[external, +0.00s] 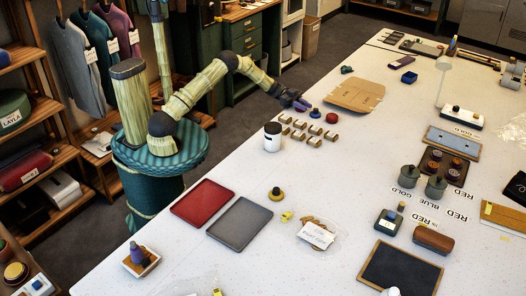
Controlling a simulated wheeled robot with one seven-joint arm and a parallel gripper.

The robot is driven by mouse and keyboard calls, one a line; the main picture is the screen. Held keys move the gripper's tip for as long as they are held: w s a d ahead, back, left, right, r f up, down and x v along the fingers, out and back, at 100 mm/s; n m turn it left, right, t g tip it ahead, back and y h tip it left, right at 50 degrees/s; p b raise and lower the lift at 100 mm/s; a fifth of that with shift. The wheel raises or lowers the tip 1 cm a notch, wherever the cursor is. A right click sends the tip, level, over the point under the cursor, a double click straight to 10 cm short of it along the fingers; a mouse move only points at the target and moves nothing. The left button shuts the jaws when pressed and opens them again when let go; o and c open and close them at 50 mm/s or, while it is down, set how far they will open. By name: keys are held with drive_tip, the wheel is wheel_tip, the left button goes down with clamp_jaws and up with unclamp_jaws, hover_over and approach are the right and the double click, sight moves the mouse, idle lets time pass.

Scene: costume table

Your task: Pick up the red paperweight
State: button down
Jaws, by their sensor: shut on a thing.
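A small round red object (331,118), which looks like the red paperweight, sits on the white table (330,190) near its far-left edge. A similar dark blue one (315,112) is just to its left. My gripper (302,105) is low over the table edge, a little left of the blue one and apart from the red one. It is shut on a small dark blue-purple thing, which is hard to tell from the fingers at this size.
Several small tan holders (299,134) and a white jar with a dark lid (272,137) stand close in front of my gripper. A flat cardboard piece (354,95) lies to the right. Red (203,202) and grey (240,223) trays lie nearer.

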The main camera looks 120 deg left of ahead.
drive_tip(key=shift+r, duration=0.1)
wheel_tip(320, 180, up, 10)
drive_tip(key=shift+b, duration=0.3)
